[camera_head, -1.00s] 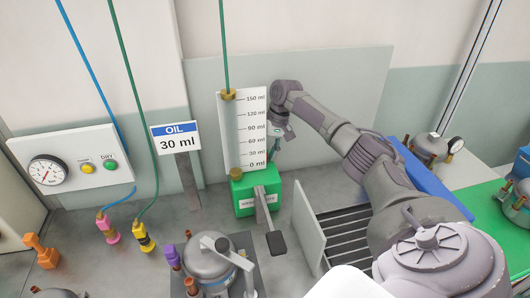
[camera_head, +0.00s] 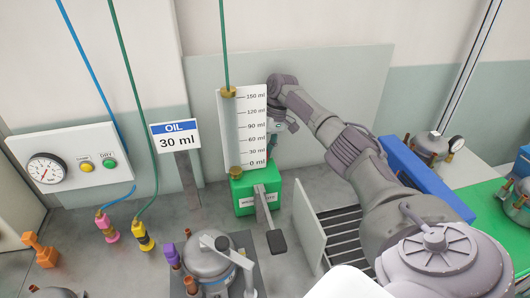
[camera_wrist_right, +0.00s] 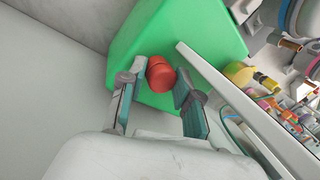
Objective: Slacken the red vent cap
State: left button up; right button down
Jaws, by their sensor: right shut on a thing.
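The red vent cap (camera_wrist_right: 160,74) shows in the right wrist view, on the green box (camera_wrist_right: 199,32). My right gripper (camera_wrist_right: 158,92) has one finger on each side of the cap and is shut on it. In the head view the green box (camera_head: 245,205) stands below the white scale board (camera_head: 245,115), marked 0 to 150 ml. My right gripper is mostly hidden behind this board there, and the cap is out of sight. My left gripper is not in view.
An "OIL 30 ml" sign (camera_head: 176,137) stands left of the scale. A black-ended lever (camera_head: 276,242) juts from the green box's front. A slotted rack (camera_head: 342,235) is to the right, below my right arm. A compressor (camera_head: 208,262) stands in front.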

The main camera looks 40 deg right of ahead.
jog(key=shift+n, duration=0.4)
jog(key=c, duration=0.7)
grip_release()
jog(key=v, duration=0.7)
jog(key=shift+w+d+r, duration=0.1)
jog(key=shift+r, duration=0.1)
